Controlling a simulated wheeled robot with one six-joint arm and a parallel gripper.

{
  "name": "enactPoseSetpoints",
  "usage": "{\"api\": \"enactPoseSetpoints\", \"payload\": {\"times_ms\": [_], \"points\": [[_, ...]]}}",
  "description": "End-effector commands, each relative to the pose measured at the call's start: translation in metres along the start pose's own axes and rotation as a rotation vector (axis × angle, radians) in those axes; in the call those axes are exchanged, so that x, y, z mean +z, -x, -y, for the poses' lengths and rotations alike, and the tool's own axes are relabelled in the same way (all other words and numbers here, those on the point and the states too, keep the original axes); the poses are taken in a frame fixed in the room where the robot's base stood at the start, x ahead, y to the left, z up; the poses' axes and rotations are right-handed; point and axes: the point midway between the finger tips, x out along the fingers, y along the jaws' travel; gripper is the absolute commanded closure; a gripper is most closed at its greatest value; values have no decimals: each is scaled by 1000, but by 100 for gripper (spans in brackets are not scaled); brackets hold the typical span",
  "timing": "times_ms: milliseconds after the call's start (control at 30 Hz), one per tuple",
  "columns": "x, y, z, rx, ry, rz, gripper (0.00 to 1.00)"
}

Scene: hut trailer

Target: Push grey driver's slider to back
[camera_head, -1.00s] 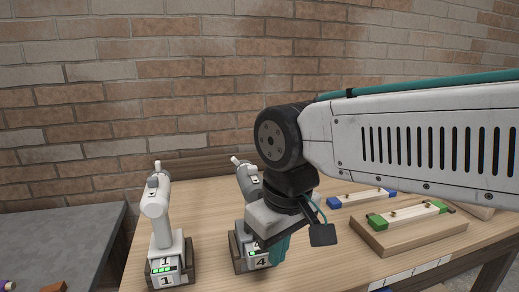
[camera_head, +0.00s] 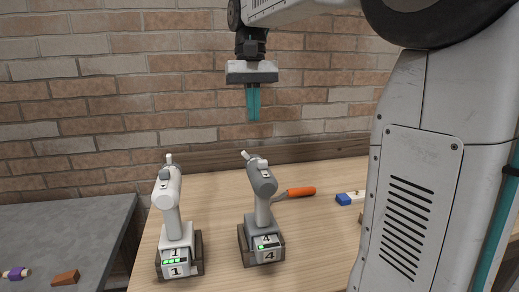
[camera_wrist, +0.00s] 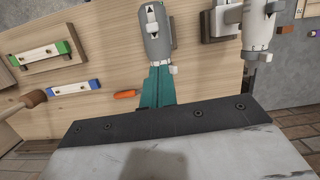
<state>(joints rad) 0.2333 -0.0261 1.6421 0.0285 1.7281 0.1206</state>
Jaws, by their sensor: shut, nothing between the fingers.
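The grey driver (camera_head: 261,185) stands upright on its base, marked 4, on the wooden table. A small light slider block (camera_head: 264,174) sits on top of its head, and its narrow nose points to the back left. The wrist view shows the grey head (camera_wrist: 158,40) from above, with black arrow marks and a pale nose. My gripper (camera_head: 253,118) points down with its teal fingers shut and empty. It hangs in the air above the grey driver, apart from it. The teal fingers also show in the wrist view (camera_wrist: 155,88), just below the driver's nose in the picture.
A white driver (camera_head: 172,205) marked 1 stands to the left. An orange-handled tool (camera_head: 300,191) lies behind the grey driver. A blue-ended strip (camera_head: 346,199) lies to the right. A brick wall (camera_head: 120,100) closes the back. A grey bench (camera_head: 60,235) stands left.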

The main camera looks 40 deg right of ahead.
Motion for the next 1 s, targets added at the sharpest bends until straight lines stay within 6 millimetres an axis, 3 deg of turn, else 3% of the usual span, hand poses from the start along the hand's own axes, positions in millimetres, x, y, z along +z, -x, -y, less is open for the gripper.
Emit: {"api": "enactPoseSetpoints", "payload": {"times_ms": [33,200,633,767,1000], "points": [[-13,5,-3,-2,-17,15,100],[-31,14,-9,-6,-43,40,100],[-32,12,-9,-6,-44,42,100],[-31,-3,-9,-6,-44,44,100],[-28,-52,-8,-5,-44,44,100]]}}
